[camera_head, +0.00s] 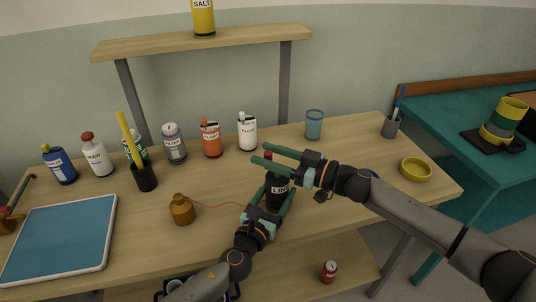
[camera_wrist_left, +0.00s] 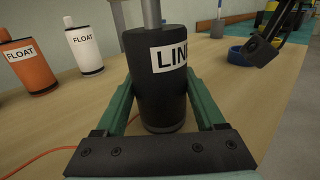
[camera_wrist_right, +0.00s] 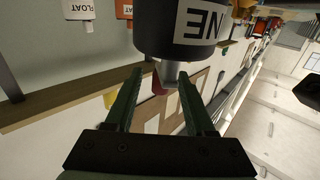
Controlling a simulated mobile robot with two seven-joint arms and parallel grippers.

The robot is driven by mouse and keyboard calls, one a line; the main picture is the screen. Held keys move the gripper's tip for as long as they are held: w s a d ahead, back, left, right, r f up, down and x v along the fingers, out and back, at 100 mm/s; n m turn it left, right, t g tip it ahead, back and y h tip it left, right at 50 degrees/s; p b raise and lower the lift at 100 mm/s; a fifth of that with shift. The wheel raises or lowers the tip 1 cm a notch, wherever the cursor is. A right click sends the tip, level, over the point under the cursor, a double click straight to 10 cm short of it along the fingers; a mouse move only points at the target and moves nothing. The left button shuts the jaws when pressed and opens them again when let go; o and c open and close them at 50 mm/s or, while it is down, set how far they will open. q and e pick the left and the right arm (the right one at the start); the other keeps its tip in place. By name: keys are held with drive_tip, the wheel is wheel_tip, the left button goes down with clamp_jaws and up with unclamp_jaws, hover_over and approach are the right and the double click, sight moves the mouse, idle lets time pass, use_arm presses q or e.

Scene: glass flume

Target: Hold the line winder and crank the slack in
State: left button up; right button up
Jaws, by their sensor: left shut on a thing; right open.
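The line winder (camera_head: 277,188) is a black upright cylinder with a white "LINE" label, standing near the table's front middle. My left gripper (camera_head: 273,200) is shut on its sides; in the left wrist view the winder (camera_wrist_left: 158,85) sits between the green fingers. My right gripper (camera_head: 262,154) is open at the winder's top, its fingers pointing left. In the right wrist view a grey post and a red knob (camera_wrist_right: 158,86) show between its open fingers, below the black winder body (camera_wrist_right: 180,28). I cannot tell whether they touch. An orange line (camera_head: 220,204) runs left from the winder.
The line reaches a brown bottle-shaped weight (camera_head: 182,210). Several labelled bottles, including an orange float bottle (camera_head: 211,138), stand along the back. A blue tray (camera_head: 60,238) lies left. A teal cup (camera_head: 314,124) and yellow dish (camera_head: 415,169) are right.

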drive_tip(key=shift+a, duration=0.1)
clamp_jaws()
idle(0.4)
